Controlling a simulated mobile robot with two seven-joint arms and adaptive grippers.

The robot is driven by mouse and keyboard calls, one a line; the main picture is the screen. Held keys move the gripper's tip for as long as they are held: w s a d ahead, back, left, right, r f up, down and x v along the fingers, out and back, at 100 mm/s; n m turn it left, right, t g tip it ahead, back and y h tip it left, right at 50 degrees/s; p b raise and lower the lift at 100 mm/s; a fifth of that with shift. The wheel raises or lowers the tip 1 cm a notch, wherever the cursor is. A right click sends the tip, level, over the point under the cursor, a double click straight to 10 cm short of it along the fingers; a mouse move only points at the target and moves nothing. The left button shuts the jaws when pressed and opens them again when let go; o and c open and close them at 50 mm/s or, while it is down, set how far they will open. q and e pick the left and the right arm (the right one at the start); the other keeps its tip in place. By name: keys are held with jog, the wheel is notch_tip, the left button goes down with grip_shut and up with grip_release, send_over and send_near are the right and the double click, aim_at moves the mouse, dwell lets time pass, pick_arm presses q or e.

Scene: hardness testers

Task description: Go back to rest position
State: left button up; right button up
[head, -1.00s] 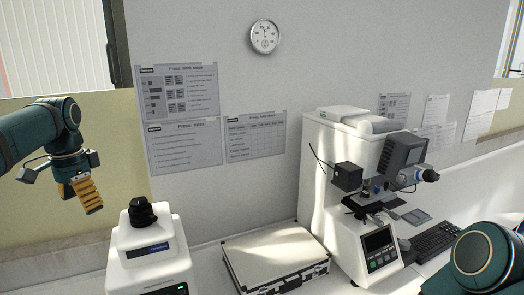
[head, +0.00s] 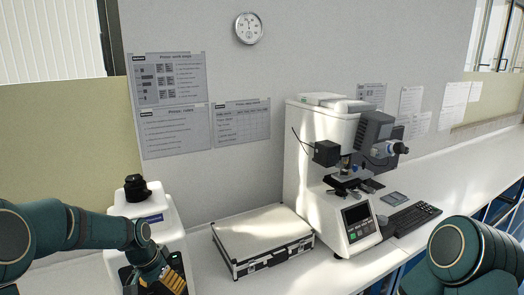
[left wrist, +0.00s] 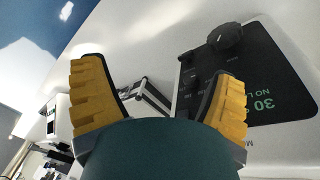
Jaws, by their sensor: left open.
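My left gripper (head: 174,281) is in front of the white tester with the black knob (head: 138,187) at the lower left of the head view. Its two yellow ribbed fingers are spread apart and empty in the left wrist view (left wrist: 165,95). That view shows a black front panel with a round knob and green digits (left wrist: 262,103) beyond the fingers, apart from them as far as I can tell. My right arm shows at the lower right of the head view, but its gripper is out of view.
A silver case (head: 262,239) lies on the white bench right of the small tester. A large white hardness tester (head: 318,180) with a keypad stands farther right, with a keyboard (head: 412,219) beside it. The bench (head: 455,165) is clear at the far right.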

pick_arm(q)
jog(key=s+d+f+n+h+b, duration=0.1)
jog(key=s+d+f, duration=0.15)
jog(key=f, duration=0.35)
jog(key=s+d+f+b, duration=0.1)
jog(key=d+f, duration=0.3)
jog(key=f, duration=0.1)
jog(key=s+d+f+n+b, duration=0.2)
jog(key=s+d+f, duration=0.3)
jog(key=s+f, duration=0.2)
jog(key=s+d+f+n+b, duration=0.1)
jog(key=s+d+f, duration=0.4)
jog(key=s, duration=0.5)
jog(key=shift+s+d+f+n+t+h+b, duration=0.25)
jog(key=shift+f+n+t+h+b, duration=0.15)
jog(key=shift+f+n, duration=0.5)
pick_arm(e)
notch_tip(320, 180, down, 7)
jog(key=shift+a, duration=0.15)
jog(key=shift+f, duration=0.1)
